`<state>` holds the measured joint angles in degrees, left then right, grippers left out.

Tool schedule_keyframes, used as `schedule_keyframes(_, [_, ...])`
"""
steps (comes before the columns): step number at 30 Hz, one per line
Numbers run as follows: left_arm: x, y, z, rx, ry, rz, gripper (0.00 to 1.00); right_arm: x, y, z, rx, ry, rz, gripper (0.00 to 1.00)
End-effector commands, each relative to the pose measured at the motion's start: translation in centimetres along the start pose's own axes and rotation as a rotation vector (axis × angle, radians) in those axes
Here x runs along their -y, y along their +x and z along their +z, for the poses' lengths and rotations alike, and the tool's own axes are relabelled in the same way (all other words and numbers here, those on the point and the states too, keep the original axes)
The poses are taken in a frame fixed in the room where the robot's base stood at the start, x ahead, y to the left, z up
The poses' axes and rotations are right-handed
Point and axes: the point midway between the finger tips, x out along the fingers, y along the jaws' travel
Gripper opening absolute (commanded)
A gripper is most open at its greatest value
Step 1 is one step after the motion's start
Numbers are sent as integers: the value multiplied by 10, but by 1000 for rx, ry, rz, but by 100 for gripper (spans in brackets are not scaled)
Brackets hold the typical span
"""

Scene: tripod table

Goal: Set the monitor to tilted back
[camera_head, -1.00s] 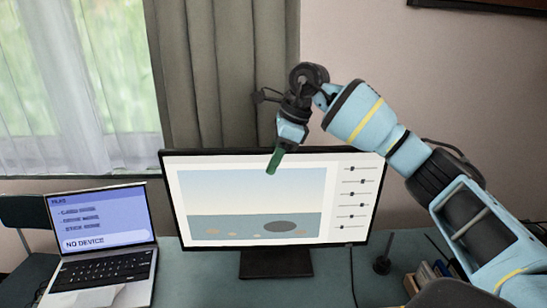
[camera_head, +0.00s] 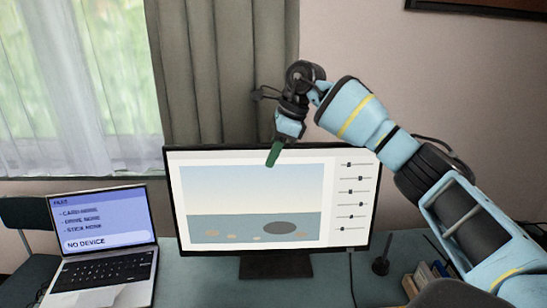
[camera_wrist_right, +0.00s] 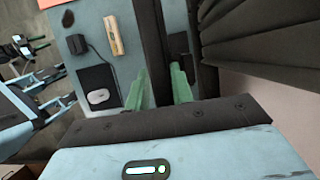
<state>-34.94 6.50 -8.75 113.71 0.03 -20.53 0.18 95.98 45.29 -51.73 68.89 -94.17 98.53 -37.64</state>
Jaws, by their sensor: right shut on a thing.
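The monitor (camera_head: 250,190) stands on the desk with its lit screen facing me and its top leaning back a little. It rests on a dark stand (camera_head: 276,266). My right gripper (camera_head: 274,152) reaches over the top edge near the middle, with a green finger in front of the screen. In the right wrist view the two green fingers of the gripper (camera_wrist_right: 159,88) sit on either side of the monitor's dark edge (camera_wrist_right: 153,45), and the gripper is shut on it. The monitor's back is mostly hidden in the head view.
An open laptop (camera_head: 105,268) stands left of the monitor on the desk (camera_head: 215,282). A small dark upright item (camera_head: 381,262) and several books (camera_head: 428,273) are at the right. A curtain (camera_head: 222,75) and wall are behind. The wrist view shows a mouse (camera_wrist_right: 98,97).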

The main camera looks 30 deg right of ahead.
Motion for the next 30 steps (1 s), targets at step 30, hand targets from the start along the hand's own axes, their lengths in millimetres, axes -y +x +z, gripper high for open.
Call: schedule_keyframes(30, [0,1,2,4,0,0,36,20,0,-2,3,7,-18,38])
